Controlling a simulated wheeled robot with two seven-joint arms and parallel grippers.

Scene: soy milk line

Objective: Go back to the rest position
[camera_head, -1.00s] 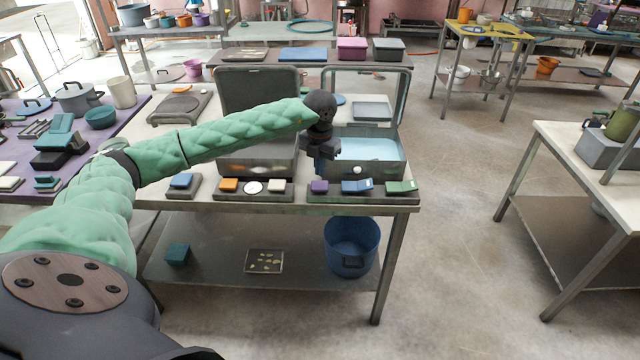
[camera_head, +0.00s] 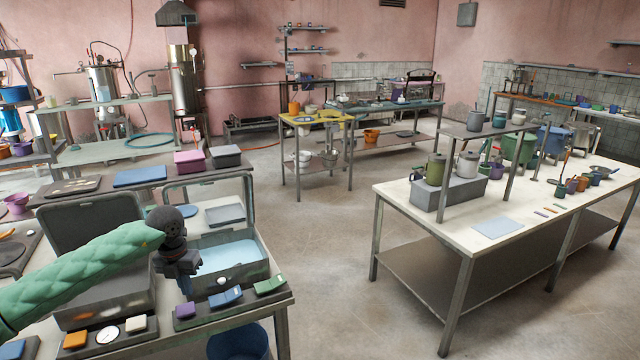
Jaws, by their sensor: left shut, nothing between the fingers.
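My left gripper (camera_head: 184,284) is shut and empty. It points down in front of an open metal box (camera_head: 232,264) with a pale blue liquid or surface inside and a raised lid. The green-sleeved left arm comes in from the left, across a second open box (camera_head: 110,292) with a dark lid. The gripper is above the row of switches at the table's front edge, near a purple switch (camera_head: 184,310). I cannot tell whether it touches anything. My right gripper is not in view.
A white-topped table (camera_head: 420,227) with pots and cups stands to the right. Open concrete floor (camera_head: 318,240) lies between the two tables. A blue bucket (camera_head: 240,343) shows below the near table. A yellow table (camera_head: 322,120) stands farther back.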

